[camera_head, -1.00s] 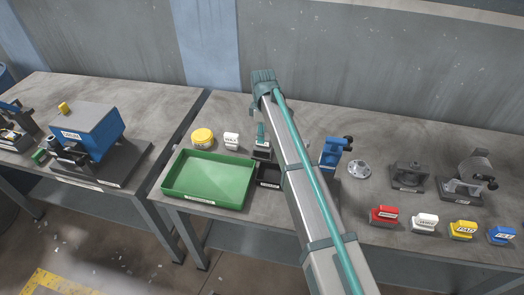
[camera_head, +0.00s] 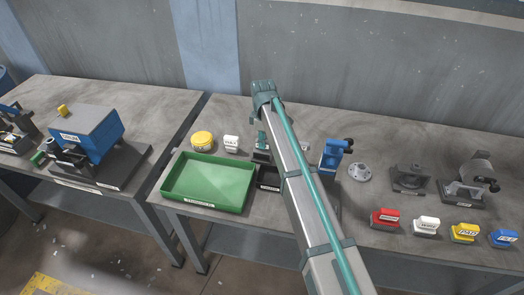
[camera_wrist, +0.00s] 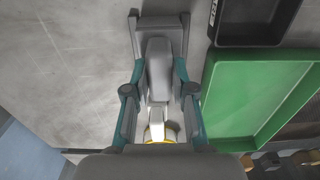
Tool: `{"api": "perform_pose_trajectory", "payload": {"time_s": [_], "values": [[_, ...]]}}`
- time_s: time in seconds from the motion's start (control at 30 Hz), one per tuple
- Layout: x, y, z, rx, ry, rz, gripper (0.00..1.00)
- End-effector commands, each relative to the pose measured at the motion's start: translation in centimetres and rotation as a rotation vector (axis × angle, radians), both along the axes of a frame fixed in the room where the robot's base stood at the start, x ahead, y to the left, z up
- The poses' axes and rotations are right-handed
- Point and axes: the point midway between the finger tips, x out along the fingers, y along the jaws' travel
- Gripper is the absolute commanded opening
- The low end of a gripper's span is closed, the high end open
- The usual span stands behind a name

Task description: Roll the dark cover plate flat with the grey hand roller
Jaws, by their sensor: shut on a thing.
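My gripper (camera_wrist: 160,95) points down over the far part of the middle table, its teal fingers shut on the grey hand roller (camera_wrist: 160,62). In the wrist view the roller's wide end (camera_wrist: 160,20) reaches past the fingertips. In the head view my gripper (camera_head: 261,142) shows just left of my arm, which covers much of the area to its right. I cannot make out the dark cover plate for certain in either view.
A green tray (camera_head: 208,205) and a small black tray (camera_head: 267,184) stand in front of my gripper. A white block (camera_head: 231,143) and yellow tin (camera_head: 202,139) are to its left. A blue device (camera_head: 332,153) stands right of my arm. Several coloured blocks line the right front.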

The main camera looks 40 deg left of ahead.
Motion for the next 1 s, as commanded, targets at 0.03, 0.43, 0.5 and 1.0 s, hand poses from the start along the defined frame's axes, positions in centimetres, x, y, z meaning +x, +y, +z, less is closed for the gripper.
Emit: {"api": "perform_pose_trajectory", "payload": {"time_s": [0.03,0.43,0.5,1.0], "values": [[0.0,0.0,0.0,0.000,0.000,0.000,0.00],[0.0,0.0,1.4,0.000,0.000,0.000,0.00],[0.0,0.0,1.9,0.000,0.000,0.000,0.00],[0.0,0.0,5.6,0.000,-0.001,0.000,0.00]]}}
